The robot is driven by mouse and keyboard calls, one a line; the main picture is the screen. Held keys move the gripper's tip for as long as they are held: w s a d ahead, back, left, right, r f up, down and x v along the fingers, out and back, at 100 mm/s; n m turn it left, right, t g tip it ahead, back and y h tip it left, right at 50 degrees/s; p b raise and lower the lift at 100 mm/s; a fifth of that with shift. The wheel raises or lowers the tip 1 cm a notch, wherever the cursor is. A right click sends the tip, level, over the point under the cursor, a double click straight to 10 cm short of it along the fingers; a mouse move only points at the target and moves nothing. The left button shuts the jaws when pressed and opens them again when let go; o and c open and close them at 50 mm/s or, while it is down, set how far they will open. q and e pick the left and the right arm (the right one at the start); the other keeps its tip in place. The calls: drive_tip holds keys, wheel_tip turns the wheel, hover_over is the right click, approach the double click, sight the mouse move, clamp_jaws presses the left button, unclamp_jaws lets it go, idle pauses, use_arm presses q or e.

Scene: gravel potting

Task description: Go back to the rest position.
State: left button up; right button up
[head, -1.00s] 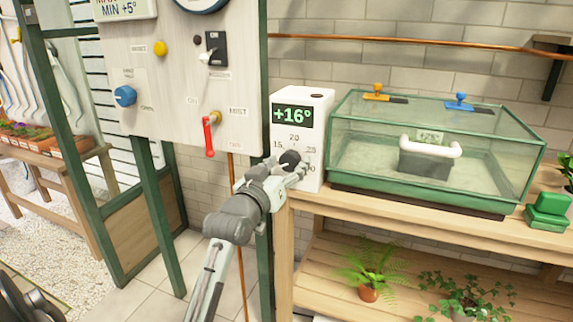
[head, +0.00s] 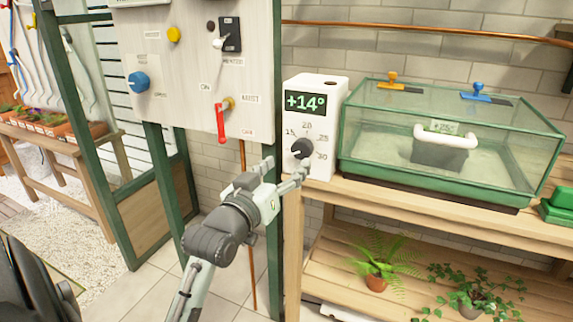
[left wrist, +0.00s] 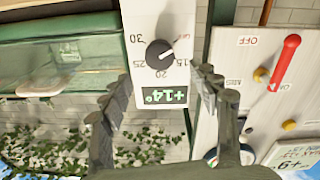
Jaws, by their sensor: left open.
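My left gripper (head: 284,172) is in the head view, just below and left of the black dial (head: 302,148) on the white thermostat box (head: 322,110). Its fingers are spread and hold nothing. In the left wrist view the fingers (left wrist: 158,88) stand apart, with the dial (left wrist: 160,53) seen between them and farther off. The thermostat display (head: 305,101) reads +14°. The dial's pointer is on the side toward the 15 mark. My right gripper is not in view.
A panel with a red lever (head: 220,122) and a blue knob (head: 138,84) stands left of the thermostat, on green posts. A glass propagator case (head: 450,140) sits on the wooden bench to the right. A fern (head: 385,255) stands on the lower shelf. Tiled floor is open below left.

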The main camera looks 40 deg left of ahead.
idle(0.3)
use_arm(q)
drive_tip(key=s+d+f+m+g+h, duration=0.1)
drive_tip(key=d+f+m+g, duration=0.2)
drive_tip(key=f, duration=1.3)
drive_tip(key=s+d+f+g+h, duration=0.15)
drive_tip(key=f+g, duration=0.25)
drive_tip(key=f, duration=1.3)
drive_tip(key=s+d+f+m+g, duration=0.1)
drive_tip(key=s+f+g, duration=0.3)
drive_tip(key=s+f, duration=0.7)
drive_tip(key=s+d+f+m+g, duration=0.2)
drive_tip(key=s+f+g, duration=0.2)
drive_tip(key=s+f, duration=0.7)
wheel_tip(320, 180, down, 4)
drive_tip(key=shift+s+r+m, duration=0.25)
drive_tip(key=shift+s+m, duration=0.05)
drive_tip(key=shift+s, duration=0.1)
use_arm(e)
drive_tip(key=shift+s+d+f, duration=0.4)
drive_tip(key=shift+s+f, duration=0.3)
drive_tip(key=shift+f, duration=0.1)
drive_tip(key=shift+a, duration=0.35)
use_arm(q)
drive_tip(key=shift+c, duration=0.4)
